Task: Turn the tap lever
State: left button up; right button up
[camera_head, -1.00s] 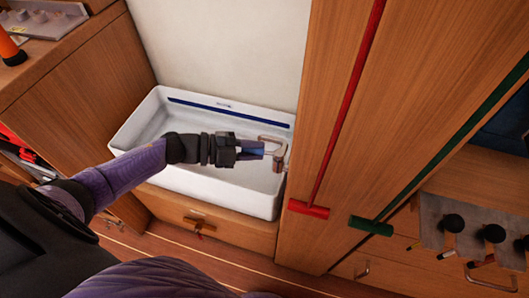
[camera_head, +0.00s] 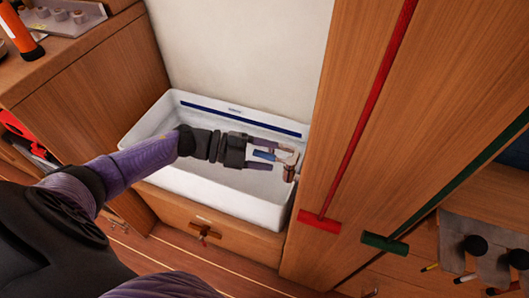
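The white sink basin (camera_head: 215,187) stands on a wooden cabinet in the middle of the view. The tap (camera_head: 289,171) is a small coppery metal fitting with a pale curved part, at the basin's right end. A short blue lever (camera_head: 264,155) points left from the tap. My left gripper (camera_head: 272,156) reaches over the basin from the left. Its two fingers are spread, one above and one below the blue lever in the picture, with gaps showing beside it. Contact with the lever cannot be made out. My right gripper is not in view.
A wooden panel with a red-headed pole (camera_head: 320,221) and a green-headed pole (camera_head: 385,243) stands close right of the tap. A wooden counter with an orange torch (camera_head: 17,28) is at upper left. A drawer with a small handle (camera_head: 204,233) is below the basin.

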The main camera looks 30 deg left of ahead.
pick_arm(q)
jog(key=p+v, duration=0.1)
jog(key=v, duration=0.9)
